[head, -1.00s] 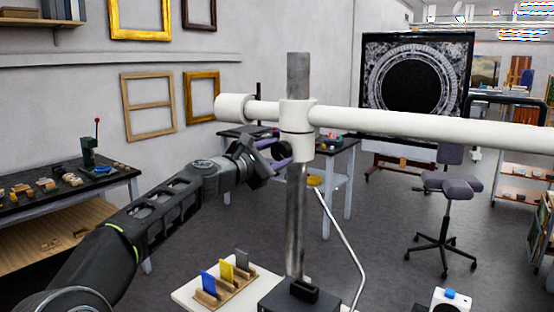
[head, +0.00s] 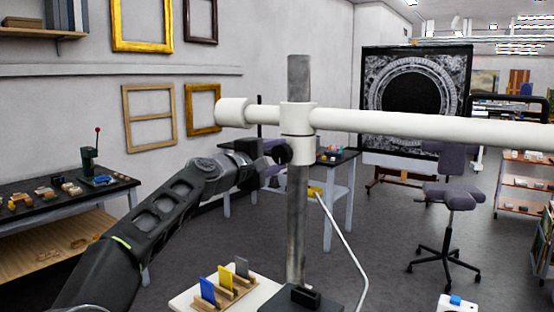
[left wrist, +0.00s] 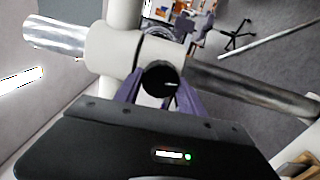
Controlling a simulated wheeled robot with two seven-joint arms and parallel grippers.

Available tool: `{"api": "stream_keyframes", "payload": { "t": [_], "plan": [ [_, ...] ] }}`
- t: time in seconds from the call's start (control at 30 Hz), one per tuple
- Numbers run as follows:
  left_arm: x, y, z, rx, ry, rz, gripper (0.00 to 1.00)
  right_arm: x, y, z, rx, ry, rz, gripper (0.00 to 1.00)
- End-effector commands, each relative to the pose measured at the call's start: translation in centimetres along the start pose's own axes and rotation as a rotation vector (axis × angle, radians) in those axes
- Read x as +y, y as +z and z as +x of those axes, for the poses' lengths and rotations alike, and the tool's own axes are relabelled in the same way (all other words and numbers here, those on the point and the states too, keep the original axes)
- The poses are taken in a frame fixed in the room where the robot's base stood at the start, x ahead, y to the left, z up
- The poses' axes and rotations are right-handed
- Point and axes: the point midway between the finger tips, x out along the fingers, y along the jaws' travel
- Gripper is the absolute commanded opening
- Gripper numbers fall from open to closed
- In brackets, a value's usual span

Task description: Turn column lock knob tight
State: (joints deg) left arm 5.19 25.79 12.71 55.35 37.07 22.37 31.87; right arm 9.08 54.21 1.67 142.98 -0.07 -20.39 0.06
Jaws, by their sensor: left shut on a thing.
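The column (head: 298,220) is an upright metal post. A white collar (head: 297,118) sits around it and carries the white horizontal boom (head: 420,124). The round black lock knob (head: 282,153) stands on the left of the collar's lower part. My left gripper (head: 275,153) reaches it from the left. In the left wrist view the knob (left wrist: 160,78) lies between the two purple fingers, with a short white mark on its face. The left gripper is shut on the knob. My right gripper is in neither view.
A small board with blue, yellow and grey cards (head: 224,284) stands left of the column's dark base (head: 305,298). The boom spans the space above the gripper.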

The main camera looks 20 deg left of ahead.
Motion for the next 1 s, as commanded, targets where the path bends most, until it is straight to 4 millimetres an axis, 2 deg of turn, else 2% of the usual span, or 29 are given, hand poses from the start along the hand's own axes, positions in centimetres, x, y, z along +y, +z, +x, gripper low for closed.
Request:
{"api": "stream_keyframes", "payload": {
  "t": [0.53,0.57,0.8,1.0],
  "plan": [
    [-0.06,0.08,0.04,-0.002,-0.002,0.033,0.06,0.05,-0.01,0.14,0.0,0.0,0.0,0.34],
    [-0.07,0.08,0.04,-0.002,-0.002,0.033,0.49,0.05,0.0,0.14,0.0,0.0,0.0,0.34],
    [-0.04,0.05,0.03,-0.001,-0.001,0.033,0.68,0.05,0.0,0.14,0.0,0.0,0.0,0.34],
    [-0.03,0.03,0.02,-0.001,-0.001,0.033,0.68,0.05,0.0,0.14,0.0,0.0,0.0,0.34]
  ]
}}
